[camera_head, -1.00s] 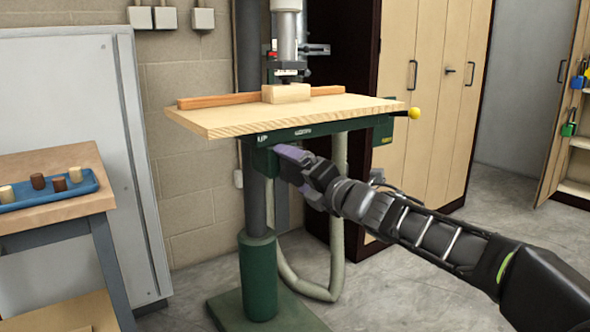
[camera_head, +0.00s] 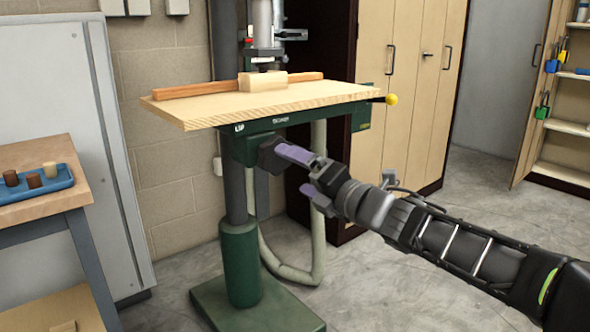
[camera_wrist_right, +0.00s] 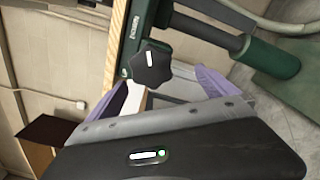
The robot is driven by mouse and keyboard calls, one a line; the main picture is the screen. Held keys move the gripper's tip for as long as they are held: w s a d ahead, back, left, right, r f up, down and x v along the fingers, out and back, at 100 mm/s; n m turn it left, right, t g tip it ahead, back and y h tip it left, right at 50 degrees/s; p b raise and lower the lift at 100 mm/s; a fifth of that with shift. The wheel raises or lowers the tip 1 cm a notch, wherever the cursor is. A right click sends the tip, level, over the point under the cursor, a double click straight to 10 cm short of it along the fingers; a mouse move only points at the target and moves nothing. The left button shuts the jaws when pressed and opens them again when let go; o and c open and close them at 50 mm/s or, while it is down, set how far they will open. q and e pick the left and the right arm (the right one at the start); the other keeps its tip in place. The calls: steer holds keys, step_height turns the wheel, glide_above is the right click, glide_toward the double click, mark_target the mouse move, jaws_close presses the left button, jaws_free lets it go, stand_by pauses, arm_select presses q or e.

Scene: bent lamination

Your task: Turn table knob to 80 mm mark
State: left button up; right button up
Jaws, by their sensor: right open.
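The table knob (camera_head: 271,153) is a dark lobed knob on the green bracket under the wooden drill-press table (camera_head: 225,107). It also shows in the right wrist view (camera_wrist_right: 152,66), with a white bar mark on its face. My right gripper (camera_head: 293,170) is open, its purple fingers spread in front of the knob. In the head view the upper finger overlaps the knob's right edge; I cannot tell whether they touch. In the wrist view the knob sits just beyond the gap between the fingers. No 80 mm mark is readable. My left gripper is out of view.
A wood block (camera_head: 262,81) and a reddish fence strip (camera_head: 190,89) lie on the table. A yellow ball handle (camera_head: 391,99) sticks out at right. A grey hose (camera_head: 318,205) hangs behind. A bench with a blue tray (camera_head: 40,190) stands at left.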

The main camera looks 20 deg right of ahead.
steer(key=shift+a, duration=0.1)
arm_select(q)
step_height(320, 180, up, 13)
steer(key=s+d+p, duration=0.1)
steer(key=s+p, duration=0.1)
steer(key=p, duration=1)
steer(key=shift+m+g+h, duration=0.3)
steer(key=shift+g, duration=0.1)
arm_select(e)
steer(key=m, duration=0.8)
steer(key=r+m, duration=0.1)
steer(key=m, duration=0.8)
steer(key=r+m, duration=0.1)
steer(key=m, duration=0.8)
steer(key=shift+a, duration=0.15)
steer(key=shift+w+f, duration=0.1)
steer(key=shift+w, duration=0.1)
